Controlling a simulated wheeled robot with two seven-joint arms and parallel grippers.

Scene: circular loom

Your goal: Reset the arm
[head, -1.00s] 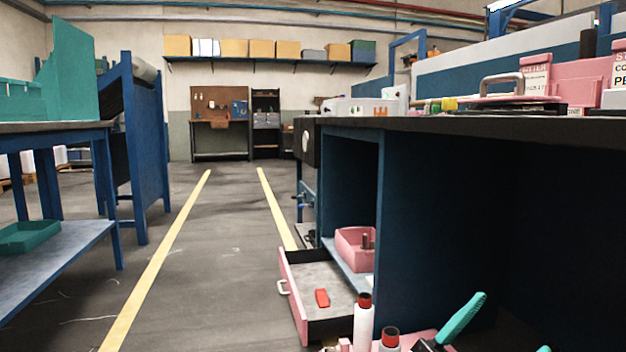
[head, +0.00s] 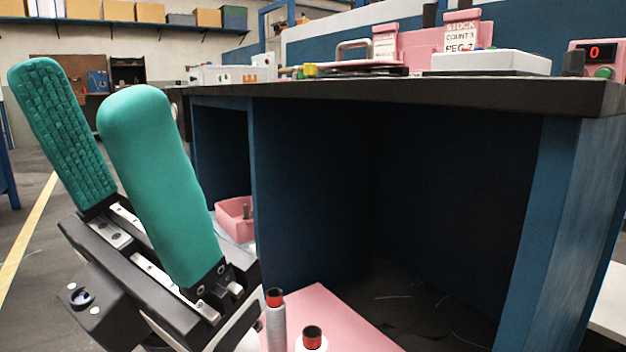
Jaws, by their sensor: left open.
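My left gripper (head: 95,110) stands large at the left of the head view. Its two teal padded fingers point up and are spread apart, with nothing between them. It is in front of the dark blue workbench (head: 310,180) and hides part of the bench's left end and the floor. My right gripper is not in view.
The bench top (head: 420,93) carries a white box (head: 490,62), pink card holders and a counter (head: 596,58). A pink bin (head: 235,217) sits on the bench's lower shelf. Two red-capped bottles (head: 275,320) (head: 312,340) and a pink surface (head: 320,305) are low in front.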

